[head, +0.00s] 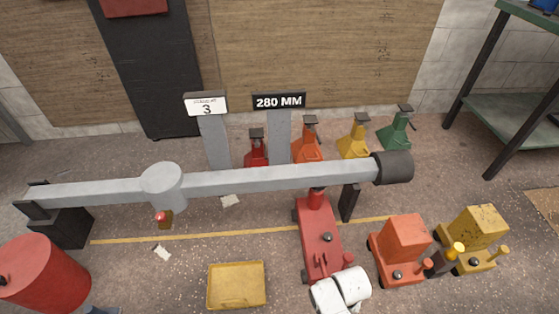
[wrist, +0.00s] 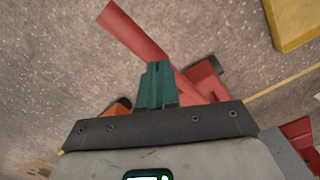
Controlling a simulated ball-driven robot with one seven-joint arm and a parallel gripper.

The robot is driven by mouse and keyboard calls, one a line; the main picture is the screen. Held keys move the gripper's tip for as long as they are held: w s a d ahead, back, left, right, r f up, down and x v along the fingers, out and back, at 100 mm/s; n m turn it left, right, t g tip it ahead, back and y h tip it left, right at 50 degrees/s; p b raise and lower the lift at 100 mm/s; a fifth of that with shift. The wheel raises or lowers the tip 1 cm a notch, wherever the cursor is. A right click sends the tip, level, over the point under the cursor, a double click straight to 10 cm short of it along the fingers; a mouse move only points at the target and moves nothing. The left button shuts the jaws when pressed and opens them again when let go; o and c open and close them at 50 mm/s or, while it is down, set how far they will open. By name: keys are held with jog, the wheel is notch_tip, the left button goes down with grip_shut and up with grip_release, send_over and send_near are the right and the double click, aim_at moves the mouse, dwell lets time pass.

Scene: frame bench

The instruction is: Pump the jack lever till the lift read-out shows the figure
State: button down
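The red jack (head: 318,235) stands on the floor under the right part of a long grey beam (head: 250,181). A dark sign (head: 279,101) reads "280 MM". A white card (head: 206,105) beside it shows "3"; its small line is too fine to read. My white gripper (head: 340,288) is at the jack's near end and hides the lever in the head view. In the wrist view the red lever (wrist: 136,33) runs slantwise behind my teal fingers (wrist: 156,72). The fingers are together, with the lever passing close to them; whether they touch it I cannot tell.
Orange (head: 404,237) and yellow (head: 478,228) jacks stand to the right. Several coloured stands, including a green one (head: 396,133), line the wall. A yellow tray (head: 237,285) and a red drum (head: 42,275) are at the left front. Floor between tray and red jack is clear.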

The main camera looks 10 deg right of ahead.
notch_tip(320, 180, up, 8)
jog(key=p, duration=0.9)
jog(key=shift+r, duration=0.1)
dwell(0.4)
notch_tip(320, 180, down, 9)
jog(key=b, duration=0.7)
jog(key=shift+r, duration=0.1)
notch_tip(320, 180, up, 9)
jog(key=p, duration=0.9)
